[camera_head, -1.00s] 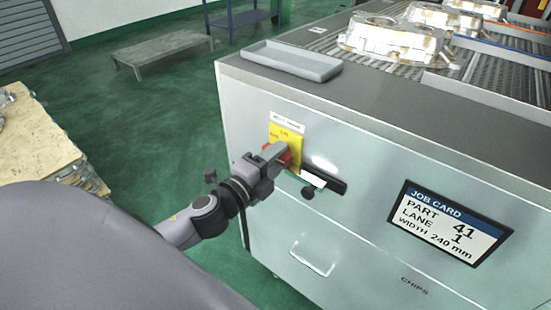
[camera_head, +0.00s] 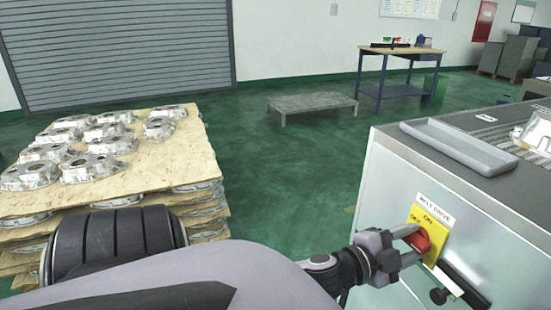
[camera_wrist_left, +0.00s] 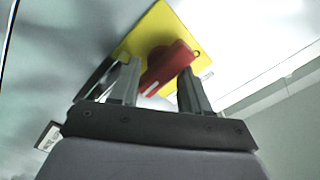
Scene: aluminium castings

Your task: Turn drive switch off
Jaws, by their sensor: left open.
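The drive switch is a red rotary handle (camera_head: 418,241) on a yellow plate (camera_head: 433,222) on the metal cabinet's front face. A white label sits above the plate, and "ON" is legible on the yellow. My left gripper (camera_head: 410,245) is at the switch. In the left wrist view the red handle (camera_wrist_left: 166,68) lies between the two open fingers (camera_wrist_left: 156,88), with a white mark on its end. I cannot tell whether the fingers touch it. The handle is partly hidden by the fingers in the head view. My right gripper is out of view.
A grey tray (camera_head: 458,146) lies on the cabinet top (camera_head: 395,140). A wooden pallet stack (camera_head: 200,165) with several castings stands left. A low platform (camera_head: 312,102) and a workbench (camera_head: 403,52) stand behind, with green floor between.

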